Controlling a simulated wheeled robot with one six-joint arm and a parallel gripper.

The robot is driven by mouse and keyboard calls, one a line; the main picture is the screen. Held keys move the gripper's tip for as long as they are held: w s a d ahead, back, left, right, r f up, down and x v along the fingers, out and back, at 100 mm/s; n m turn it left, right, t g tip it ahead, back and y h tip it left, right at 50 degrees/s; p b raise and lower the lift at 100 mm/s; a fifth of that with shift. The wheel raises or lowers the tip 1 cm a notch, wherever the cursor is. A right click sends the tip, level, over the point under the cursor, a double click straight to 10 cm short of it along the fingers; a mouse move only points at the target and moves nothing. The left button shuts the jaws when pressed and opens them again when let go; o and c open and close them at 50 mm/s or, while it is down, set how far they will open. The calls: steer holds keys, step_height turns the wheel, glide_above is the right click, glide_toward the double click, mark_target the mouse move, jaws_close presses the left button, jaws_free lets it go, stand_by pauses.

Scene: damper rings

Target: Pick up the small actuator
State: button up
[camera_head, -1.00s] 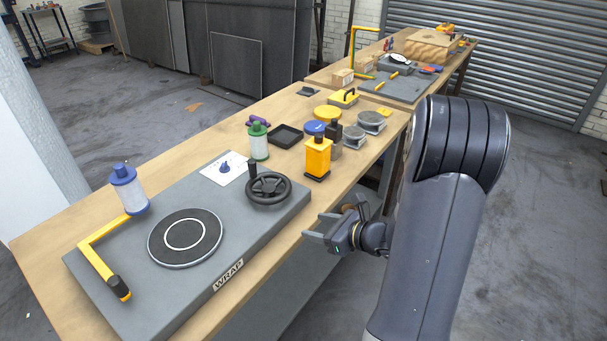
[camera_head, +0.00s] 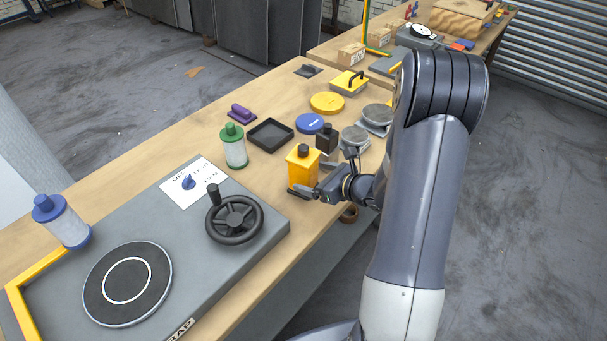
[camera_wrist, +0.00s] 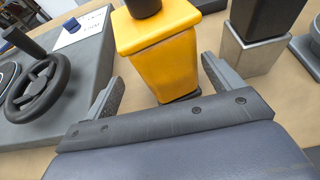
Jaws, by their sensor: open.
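A yellow block-shaped unit with a black knob on top (camera_head: 303,170) stands upright near the bench's front edge. Just behind it is a smaller unit with a black upper part and knob (camera_head: 326,138); its silver-grey base shows in the wrist view (camera_wrist: 248,52). I cannot tell by name which is the small actuator. My gripper (camera_head: 312,193) is open and low at the yellow unit's near side. In the wrist view, the yellow unit (camera_wrist: 160,60) stands ahead between my two spread fingers (camera_wrist: 162,90). Whether either finger touches it is unclear.
A grey wrap station with a black handwheel (camera_head: 234,219) and turntable (camera_head: 127,284) lies to the left. A green-capped cylinder (camera_head: 233,146), a black tray (camera_head: 270,135), a blue disc (camera_head: 310,123) and grey round parts (camera_head: 355,138) crowd around behind.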

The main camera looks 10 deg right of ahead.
steer(key=p+x, duration=0.1)
steer(key=x, duration=0.3)
steer(key=shift+a, duration=0.15)
steer(key=c, duration=1.8)
steer(key=shift+w+r, duration=0.1)
steer(key=shift+r, duration=0.05)
jaws_close()
steer(key=shift+r, duration=0.15)
